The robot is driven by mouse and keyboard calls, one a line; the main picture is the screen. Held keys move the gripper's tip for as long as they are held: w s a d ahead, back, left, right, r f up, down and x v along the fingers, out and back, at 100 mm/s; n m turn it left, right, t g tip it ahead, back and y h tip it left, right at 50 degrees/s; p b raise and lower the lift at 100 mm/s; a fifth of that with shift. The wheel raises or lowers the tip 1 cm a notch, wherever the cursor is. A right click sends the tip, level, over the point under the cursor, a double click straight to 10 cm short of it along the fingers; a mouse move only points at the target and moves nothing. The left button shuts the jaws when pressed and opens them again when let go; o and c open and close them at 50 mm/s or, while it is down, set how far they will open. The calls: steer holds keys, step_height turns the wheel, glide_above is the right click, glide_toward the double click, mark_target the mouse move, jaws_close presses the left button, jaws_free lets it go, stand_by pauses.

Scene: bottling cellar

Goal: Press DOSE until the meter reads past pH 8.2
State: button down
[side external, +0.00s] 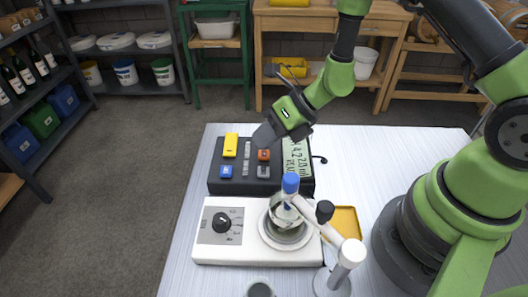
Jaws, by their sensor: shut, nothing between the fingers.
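A dark control box (232,186) stands on the white table. Its top carries a yellow button (230,145), a blue button (226,172), an orange button (263,155) and a grey button (263,172). I cannot read which one is DOSE. A pale display (296,155) at its right end shows sideways text, partly covered by my gripper; I seem to make out 4.2, but not surely. My gripper (265,136) is shut and empty, its tip just behind the orange button in the picture. I cannot tell whether it touches the box.
A white stirrer base (215,250) with a black knob (222,222) stands in front of the box. It bears a glass flask (284,217) with a blue-topped probe (290,184). A stand (347,262) and a yellow tray (345,222) are right of it. The table's back right is clear.

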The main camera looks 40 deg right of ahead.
mark_target(265, 152)
steer(key=shift+r, duration=2.5)
steer(key=s+a+r+n+g, duration=0.1)
steer(key=s+r+n, duration=0.3)
steer(key=r+n, duration=0.35)
steer(key=s+a+r+n, duration=0.2)
steer(key=s+r+n, duration=0.2)
steer(key=r+n, duration=0.35)
steer(key=s+d+r+n+t+h, duration=0.1)
steer(key=s+d+r+n+h, duration=0.1)
steer(key=s+n, duration=0.3)
steer(key=s+d+r+n+t+h, duration=0.1)
steer(key=s+d+r+n+h, duration=0.1)
steer(key=n, duration=0.8)
steer(key=s+d+h, duration=0.1)
steer(key=s+d, duration=0.1)
steer(key=s, duration=0.1)
steer(key=shift+s+d+r+n, duration=0.2)
steer(key=shift+s+d+n, duration=0.1)
steer(key=shift+d+n, duration=0.1)
steer(key=shift+a, duration=0.1)
stand_by(1.4)
